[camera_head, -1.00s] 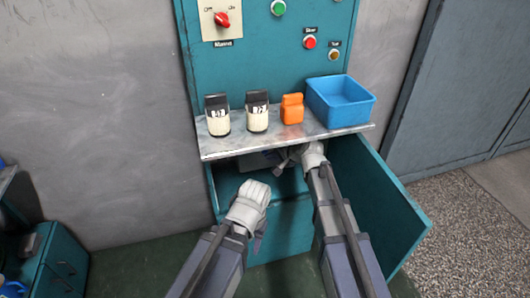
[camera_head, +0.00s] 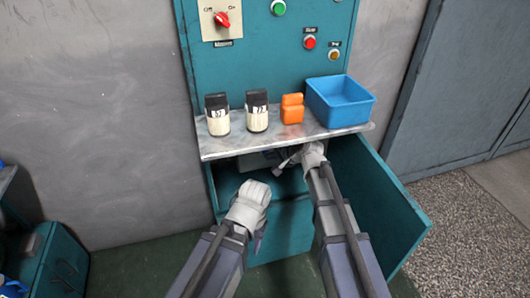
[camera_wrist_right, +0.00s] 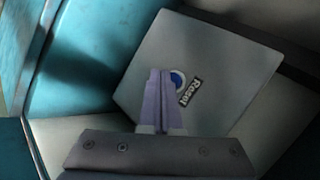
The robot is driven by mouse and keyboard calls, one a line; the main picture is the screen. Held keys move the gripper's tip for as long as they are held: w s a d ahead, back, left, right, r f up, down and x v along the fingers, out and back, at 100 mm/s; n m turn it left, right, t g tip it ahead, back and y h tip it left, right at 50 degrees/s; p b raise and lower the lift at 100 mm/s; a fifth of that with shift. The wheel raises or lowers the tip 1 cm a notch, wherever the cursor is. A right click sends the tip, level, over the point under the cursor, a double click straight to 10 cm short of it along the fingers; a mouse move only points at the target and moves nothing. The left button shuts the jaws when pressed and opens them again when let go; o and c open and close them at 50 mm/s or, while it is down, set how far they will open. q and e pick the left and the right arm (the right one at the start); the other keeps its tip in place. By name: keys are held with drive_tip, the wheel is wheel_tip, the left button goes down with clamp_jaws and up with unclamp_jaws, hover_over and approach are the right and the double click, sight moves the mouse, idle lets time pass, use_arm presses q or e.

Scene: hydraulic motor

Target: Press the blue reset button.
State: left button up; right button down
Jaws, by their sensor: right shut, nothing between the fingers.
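In the right wrist view, the blue reset button (camera_wrist_right: 178,81) is a round blue spot with a pale rim on a grey box, beside a black "Reset" label (camera_wrist_right: 190,92). My right gripper (camera_wrist_right: 161,72) is shut and empty. Its fingertips overlap the button's left side in this view; I cannot tell whether they touch it. In the head view my right gripper (camera_head: 283,164) reaches under the shelf into the open cabinet, where the button is hidden. My left gripper (camera_head: 259,232) is in front of the cabinet at the left, its fingers mostly hidden by its wrist.
A metal shelf (camera_head: 285,139) above the right gripper holds two black-lidded jars (camera_head: 257,117), an orange container (camera_head: 292,110) and a blue bin (camera_head: 340,103). The open teal cabinet door (camera_head: 375,200) stands right of my right arm. The teal panel above carries other buttons and a red switch.

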drive_tip(key=shift+w, duration=0.2)
drive_tip(key=shift+w+a, duration=0.1)
drive_tip(key=shift+w, duration=0.1)
drive_tip(key=shift+w+a, duration=0.15)
drive_tip(key=shift+w, duration=0.25)
idle(0.8)
idle(0.3)
drive_tip(key=shift+s+d, duration=0.25)
drive_tip(key=shift+s, duration=0.55)
drive_tip(key=s, duration=0.1)
drive_tip(key=s+d, duration=0.1)
drive_tip(key=s, duration=0.2)
drive_tip(key=shift+s+d, duration=0.3)
drive_tip(key=shift+s, duration=0.1)
idle(0.6)
